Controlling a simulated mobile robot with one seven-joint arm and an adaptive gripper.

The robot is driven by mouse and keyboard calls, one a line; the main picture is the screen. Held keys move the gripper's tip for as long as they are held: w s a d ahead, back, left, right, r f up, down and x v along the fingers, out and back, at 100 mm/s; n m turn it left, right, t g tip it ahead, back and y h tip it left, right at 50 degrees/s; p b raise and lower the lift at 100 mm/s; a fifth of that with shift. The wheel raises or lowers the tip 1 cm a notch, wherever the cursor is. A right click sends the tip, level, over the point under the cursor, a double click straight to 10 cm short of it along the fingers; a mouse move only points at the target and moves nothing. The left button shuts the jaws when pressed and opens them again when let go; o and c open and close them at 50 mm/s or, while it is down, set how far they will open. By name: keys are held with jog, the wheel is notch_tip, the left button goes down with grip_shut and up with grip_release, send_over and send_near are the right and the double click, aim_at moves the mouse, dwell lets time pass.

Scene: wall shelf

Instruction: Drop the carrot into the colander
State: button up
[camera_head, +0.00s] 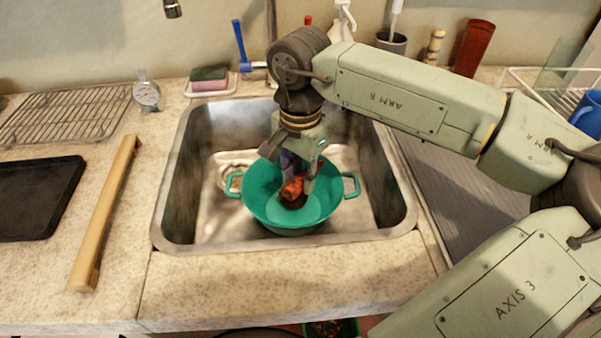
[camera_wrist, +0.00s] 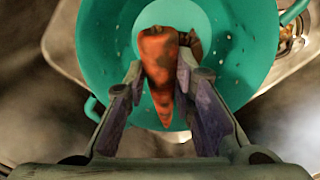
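The orange carrot (camera_head: 292,187) is between the fingertips of my gripper (camera_head: 297,178), over the inside of the teal colander (camera_head: 262,199). In the wrist view the carrot (camera_wrist: 160,65) lies with its thick end away from the wrist and its thin end towards it. The two fingers of my gripper (camera_wrist: 161,78) close on its sides. The colander (camera_wrist: 245,45) fills the background there, with small holes in its wall. A dark patch beside the carrot's thick end is unclear. The colander stands in the sink with a handle on each side.
The steel sink (camera_head: 190,215) surrounds the colander. A wooden bar (camera_head: 107,210), a black tray (camera_head: 35,200) and a wire rack (camera_head: 65,112) lie on the left counter. A sponge (camera_head: 209,78), a blue-handled brush (camera_head: 240,45) and bottles line the back.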

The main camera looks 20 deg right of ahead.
aim_at(301, 178)
jog(key=o, duration=0.5)
jog(key=shift+o, duration=0.2)
jog(key=shift+r, duration=0.1)
notch_tip(301, 178, up, 12)
dwell(0.3)
